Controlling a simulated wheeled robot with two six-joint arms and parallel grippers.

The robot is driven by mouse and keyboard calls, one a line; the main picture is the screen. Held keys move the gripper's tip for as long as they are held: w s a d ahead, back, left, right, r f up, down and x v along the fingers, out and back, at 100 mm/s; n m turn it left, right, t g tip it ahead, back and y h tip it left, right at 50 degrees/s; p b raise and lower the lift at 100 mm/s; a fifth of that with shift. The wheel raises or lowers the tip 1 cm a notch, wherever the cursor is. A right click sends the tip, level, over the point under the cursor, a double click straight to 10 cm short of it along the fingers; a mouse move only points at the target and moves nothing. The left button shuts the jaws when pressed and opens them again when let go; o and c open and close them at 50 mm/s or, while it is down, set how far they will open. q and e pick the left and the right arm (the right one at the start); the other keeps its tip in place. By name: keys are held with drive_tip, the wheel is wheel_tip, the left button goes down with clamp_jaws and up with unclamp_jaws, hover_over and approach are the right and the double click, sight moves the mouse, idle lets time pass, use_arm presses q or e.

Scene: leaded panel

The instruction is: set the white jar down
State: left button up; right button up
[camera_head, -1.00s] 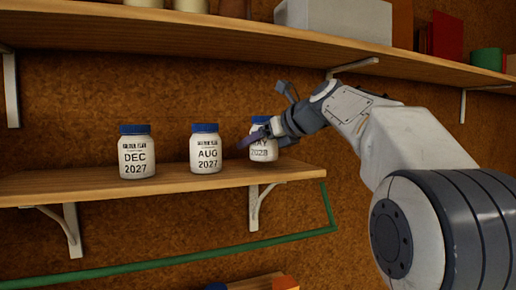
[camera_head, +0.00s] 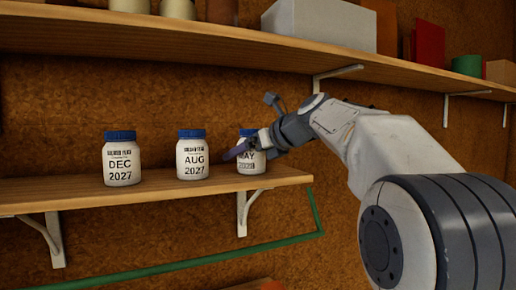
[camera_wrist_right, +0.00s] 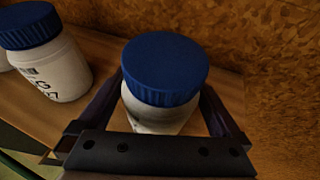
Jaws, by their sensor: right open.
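A white jar with a blue lid and a "MAY 2028" label (camera_head: 250,165) stands upright on the lower wooden shelf (camera_head: 60,195), at the right of a row of three. My right gripper (camera_head: 241,150) is in front of it and partly covers it. In the right wrist view the jar's blue lid (camera_wrist_right: 165,68) lies between the two fingers of the right gripper (camera_wrist_right: 160,110). The gripper is open, with a finger on each side of the jar. The jar's base is hidden by the gripper in the wrist view. My left gripper is not in view.
The "AUG 2027" jar (camera_head: 193,158) and the "DEC 2027" jar (camera_head: 121,162) stand to the left on the same shelf. An upper shelf (camera_head: 180,42) with a grey box (camera_head: 320,25) runs above. A green rail (camera_head: 190,262) lies below.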

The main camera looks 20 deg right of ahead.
drive_tip(key=b+v, duration=0.2)
drive_tip(key=v, duration=0.9)
drive_tip(key=shift+s+b, duration=0.35)
drive_tip(key=shift+b, duration=0.05)
drive_tip(key=shift+r, duration=0.1)
drive_tip(key=p+x, duration=0.3)
drive_tip(key=x, duration=0.9)
drive_tip(key=shift+w+r, duration=0.15)
drive_tip(key=shift+r, duration=1.35)
drive_tip(key=shift+f, duration=0.15)
